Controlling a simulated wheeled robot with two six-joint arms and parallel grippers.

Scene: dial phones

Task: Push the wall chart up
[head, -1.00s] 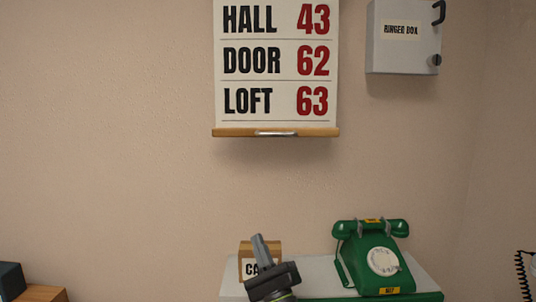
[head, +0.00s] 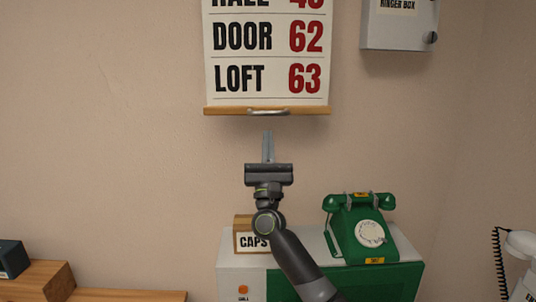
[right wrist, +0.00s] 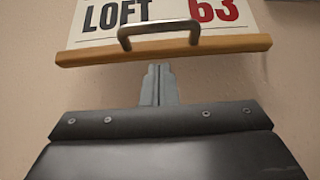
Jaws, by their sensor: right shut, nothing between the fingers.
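The wall chart (head: 267,60) hangs on the wall, printed with names and red numbers such as DOOR 62 and LOFT 63. A wooden bar (head: 225,111) runs along its bottom edge, with a metal handle (head: 268,112) at the middle. In the right wrist view the bar (right wrist: 225,45) and handle (right wrist: 158,28) lie just beyond the fingertips. My right gripper (head: 268,134) is shut and empty, pointing up just below the handle, with a small gap showing between them. It also shows in the right wrist view (right wrist: 158,68). My left gripper is not in view.
A green dial phone (head: 362,230) stands on a green and white cabinet (head: 400,282), beside a CAPS box (head: 243,240) partly behind my right arm. A grey ringer box (head: 398,25) is on the wall at upper right. Wooden furniture (head: 45,280) stands at lower left.

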